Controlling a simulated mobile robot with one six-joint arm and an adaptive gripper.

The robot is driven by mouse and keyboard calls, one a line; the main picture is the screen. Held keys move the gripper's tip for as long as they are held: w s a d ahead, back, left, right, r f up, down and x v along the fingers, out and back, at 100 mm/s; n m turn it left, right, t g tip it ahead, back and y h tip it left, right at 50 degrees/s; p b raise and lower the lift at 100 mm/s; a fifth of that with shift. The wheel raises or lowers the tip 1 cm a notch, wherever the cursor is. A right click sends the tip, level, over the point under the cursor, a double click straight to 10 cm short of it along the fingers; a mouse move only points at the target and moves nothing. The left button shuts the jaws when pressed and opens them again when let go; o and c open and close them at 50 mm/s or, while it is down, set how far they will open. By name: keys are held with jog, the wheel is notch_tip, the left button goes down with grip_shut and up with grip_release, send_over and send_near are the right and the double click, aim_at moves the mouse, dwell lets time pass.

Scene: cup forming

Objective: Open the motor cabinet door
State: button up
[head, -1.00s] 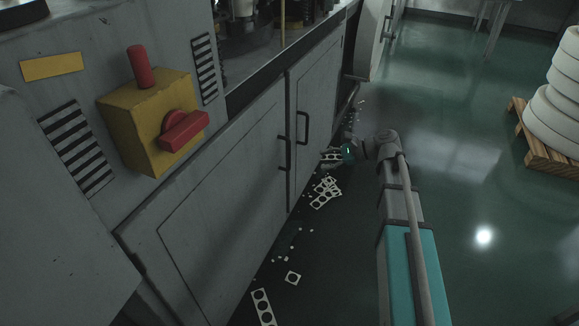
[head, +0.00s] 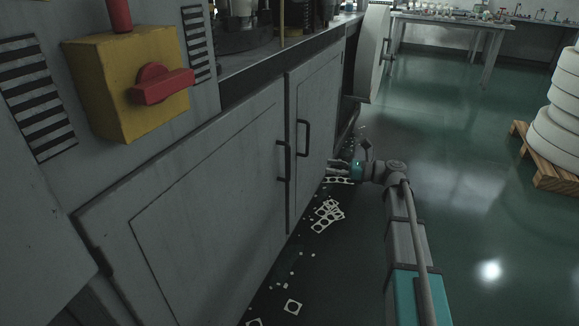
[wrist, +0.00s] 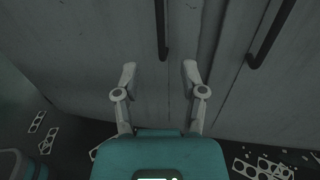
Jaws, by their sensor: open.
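The grey cabinet has a left door (head: 215,200) and a right door (head: 322,105), both closed, with a seam between them. Each has a dark bar handle near the seam: the left handle (head: 283,160) and the right handle (head: 304,138). My gripper (head: 332,164) is low beside the right door, with its fingers towards the cabinet. In the wrist view my gripper (wrist: 159,70) is open and empty. There the left handle (wrist: 162,30) lies ahead, above the gap between the fingertips, and the right handle (wrist: 268,35) is off to the right. Neither handle is held.
A yellow switch box (head: 125,85) with a red knob sticks out at the left. White punched scraps (head: 328,215) litter the floor below the doors. A pallet (head: 550,165) with stacked white rings stands at right. The green floor between is clear.

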jog(key=shift+a, duration=0.15)
send_over(289, 178)
jog(key=shift+w+a, duration=0.1)
jog(key=shift+w, duration=0.2)
dwell(0.7)
grip_shut()
jog(key=shift+d, duration=0.3)
jog(key=shift+s+a, duration=0.15)
jog(key=shift+a, duration=0.05)
